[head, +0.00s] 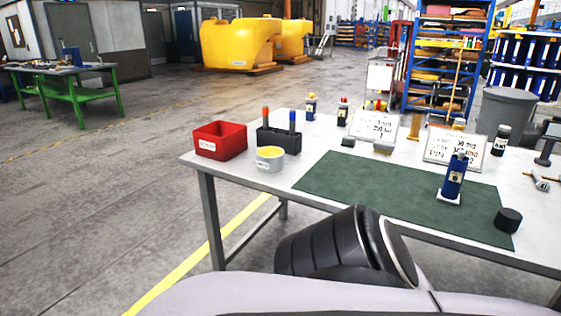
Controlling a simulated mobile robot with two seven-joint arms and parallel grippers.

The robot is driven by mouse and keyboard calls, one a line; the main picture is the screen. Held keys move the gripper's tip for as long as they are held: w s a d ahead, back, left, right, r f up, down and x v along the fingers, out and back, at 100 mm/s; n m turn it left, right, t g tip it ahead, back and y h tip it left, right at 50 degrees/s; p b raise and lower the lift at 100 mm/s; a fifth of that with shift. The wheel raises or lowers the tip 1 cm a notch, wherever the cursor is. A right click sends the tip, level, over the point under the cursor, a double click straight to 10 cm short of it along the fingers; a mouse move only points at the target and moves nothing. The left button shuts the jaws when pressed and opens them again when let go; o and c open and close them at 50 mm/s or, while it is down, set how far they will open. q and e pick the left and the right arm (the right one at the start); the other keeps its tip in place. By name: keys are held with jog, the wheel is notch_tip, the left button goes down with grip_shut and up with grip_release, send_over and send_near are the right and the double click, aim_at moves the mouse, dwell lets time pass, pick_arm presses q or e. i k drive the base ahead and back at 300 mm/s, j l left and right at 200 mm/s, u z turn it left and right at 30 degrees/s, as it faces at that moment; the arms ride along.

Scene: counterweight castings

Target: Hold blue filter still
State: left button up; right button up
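The blue filter (454,179) is an upright blue cylinder with a pale label and a dark top. It stands on a small white base (447,198) on the green mat (385,190), toward the mat's right side. Neither of my grippers is in view. Only a grey and black part of my own body shows at the bottom middle, in front of the table's near edge. Nothing is seen touching the filter.
The table (272,190) also holds a red bin (220,141), a white tub (270,160), a black holder (279,141) with markers, two signs, small bottles and a black round cap (508,220) right of the filter. The mat's left and middle are clear.

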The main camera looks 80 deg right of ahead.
aim_at(450, 194)
jog(key=z, duration=1.8)
jog(key=k+z, duration=0.1)
jog(key=z, duration=1.75)
jog(key=k, duration=0.05)
